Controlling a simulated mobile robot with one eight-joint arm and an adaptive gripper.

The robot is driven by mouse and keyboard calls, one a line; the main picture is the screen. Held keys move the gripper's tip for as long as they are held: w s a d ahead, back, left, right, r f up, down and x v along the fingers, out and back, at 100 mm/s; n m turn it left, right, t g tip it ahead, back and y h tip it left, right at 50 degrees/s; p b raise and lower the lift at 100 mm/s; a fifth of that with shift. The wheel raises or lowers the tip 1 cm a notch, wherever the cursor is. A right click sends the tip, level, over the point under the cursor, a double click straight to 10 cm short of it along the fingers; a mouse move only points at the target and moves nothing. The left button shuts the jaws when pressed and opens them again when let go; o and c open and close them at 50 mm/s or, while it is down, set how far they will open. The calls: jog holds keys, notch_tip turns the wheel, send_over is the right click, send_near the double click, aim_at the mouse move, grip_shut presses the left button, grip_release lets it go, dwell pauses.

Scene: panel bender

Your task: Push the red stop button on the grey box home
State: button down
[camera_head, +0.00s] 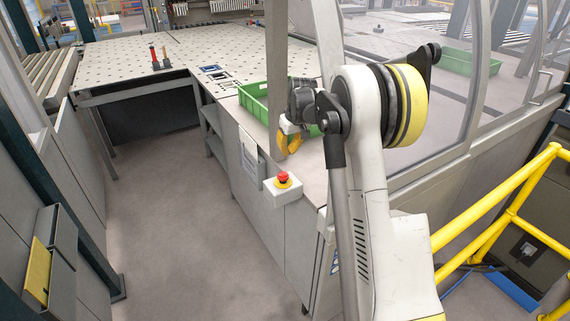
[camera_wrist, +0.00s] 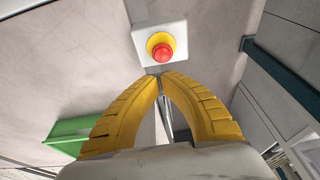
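The red stop button (camera_head: 283,177) sits on a yellow collar on top of the light grey box (camera_head: 283,195), which juts from the side of the long bench. In the wrist view the red button (camera_wrist: 162,51) and its yellow ring face the camera on the pale box (camera_wrist: 178,40), just beyond my fingertips. My gripper (camera_head: 290,137) hangs above and behind the button in the head view, clear of it. In the wrist view the yellow fingers of my gripper (camera_wrist: 161,76) come together at their tips with nothing between them.
A green crate (camera_head: 253,100) stands on the bench close behind my gripper. A white sheet holder (camera_head: 250,160) hangs on the bench side left of the box. A glazed guard (camera_head: 425,110) and yellow railing (camera_head: 507,217) stand at the right. The floor (camera_head: 180,220) at left is clear.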

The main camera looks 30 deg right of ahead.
aim_at(284, 172)
jog(key=b+x, duration=0.1)
jog(key=x, duration=0.8)
jog(key=shift+w+f, duration=0.15)
jog(key=shift+f, duration=0.25)
notch_tip(284, 172, down, 2)
jog(key=shift+f+b, duration=0.2)
jog(key=shift+b, duration=0.75)
jog(key=shift+r, duration=0.15)
jog(key=shift+r+p, duration=0.35)
jog(key=p+v, duration=0.4)
jog(key=v, duration=0.5)
jog(key=shift+s+r, duration=0.2)
jog(key=shift+r, duration=0.05)
